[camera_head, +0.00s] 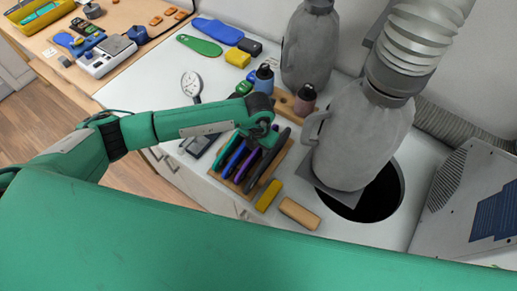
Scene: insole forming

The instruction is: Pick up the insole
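A green insole (199,46) lies flat on the white worktop near its back left. A blue insole (218,31) lies just behind it. My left arm reaches in from the left. Its gripper (262,142) points down over a wooden tray (229,183) of dark and purple tools, to the right of and nearer than the insoles and well apart from them. Its fingers are small and partly hidden, so I cannot tell whether they are open or shut. My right gripper is not in view.
Yellow (238,57) and black (250,46) blocks lie by the insoles. A blue bottle (264,78) and a dark bottle (305,100) stand behind my gripper. A large grey bag-like container (357,143) stands by a dark round opening (380,195). A wooden table (125,13) holds a scale at the far left.

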